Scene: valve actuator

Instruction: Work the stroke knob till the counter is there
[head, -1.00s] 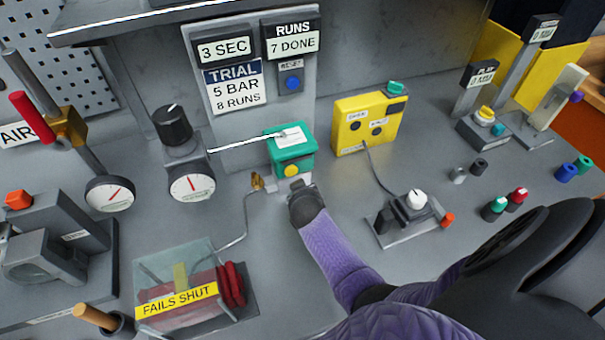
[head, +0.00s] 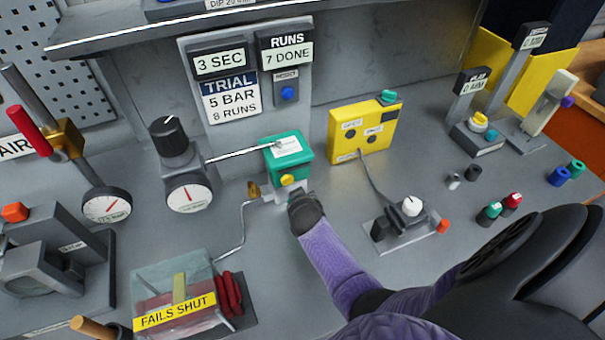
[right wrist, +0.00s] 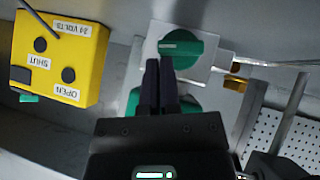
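The counter (head: 287,49) in the head view reads RUNS 7 DONE. The trial card (head: 230,94) below the 3 SEC display reads 5 BAR, 8 RUNS. A green knob (right wrist: 182,46) with a pale mark sits on a light plate in the right wrist view; I read no stroke label. My right gripper (right wrist: 160,62) has its fingers together, their tips at the knob's edge; contact is unclear. In the head view the gripper (head: 304,203) is just below the green box (head: 287,160) with a yellow knob, and hides the green knob. My left gripper is out of view.
A yellow box (head: 362,132) is wired to a base with a white knob (head: 411,207), right of my arm. A gauge (head: 188,194) and a clear FAILS SHUT case (head: 175,305) stand at left.

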